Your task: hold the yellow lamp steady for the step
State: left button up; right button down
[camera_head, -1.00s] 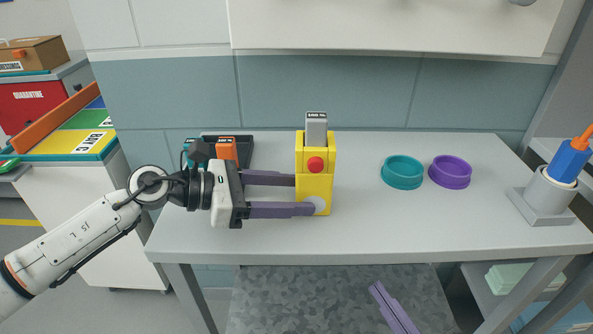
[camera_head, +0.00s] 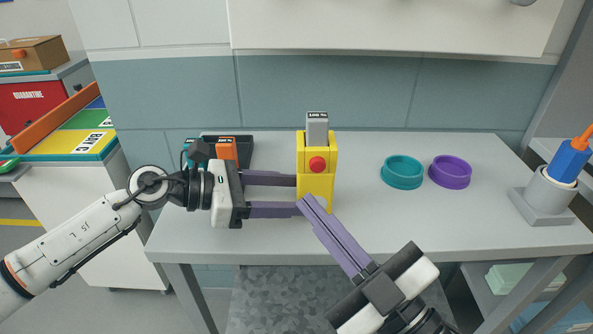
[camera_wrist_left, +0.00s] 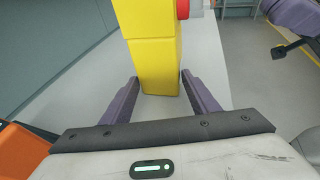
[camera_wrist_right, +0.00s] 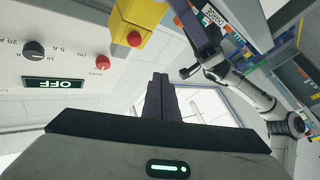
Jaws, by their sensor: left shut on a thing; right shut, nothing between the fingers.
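The yellow lamp (camera_head: 316,187) stands upright on the grey bench, with a red button (camera_head: 317,164) on its front and a grey top block (camera_head: 317,128) marked "100 %". My left gripper (camera_head: 298,195) is shut on the lamp from the left; its purple fingers flank the yellow body in the left wrist view (camera_wrist_left: 158,90). My right gripper (camera_head: 308,202) is shut and empty, its tips at the lamp's lower front. They cover the spot of the white round button; I cannot tell whether they touch. The right wrist view shows the closed fingers (camera_wrist_right: 160,95) and part of the lamp (camera_wrist_right: 146,14).
A teal ring (camera_head: 403,173) and a purple ring (camera_head: 450,173) lie right of the lamp. A grey holder (camera_head: 541,205) with a blue and orange tool stands at the right end. A dark tray (camera_head: 243,148) is behind my left gripper. The bench's front middle is clear.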

aim_at(320, 184)
jog(key=shift+w+d, duration=0.15)
jog(key=shift+w, duration=1.35)
jog(key=shift+w+d, duration=0.15)
jog(key=shift+w, duration=1.3)
jog(key=shift+w, duration=0.15)
jog(key=shift+w, duration=0.35)
jog(key=shift+s, duration=0.55)
jog(key=s, duration=0.6)
jog(key=shift+a, duration=0.3)
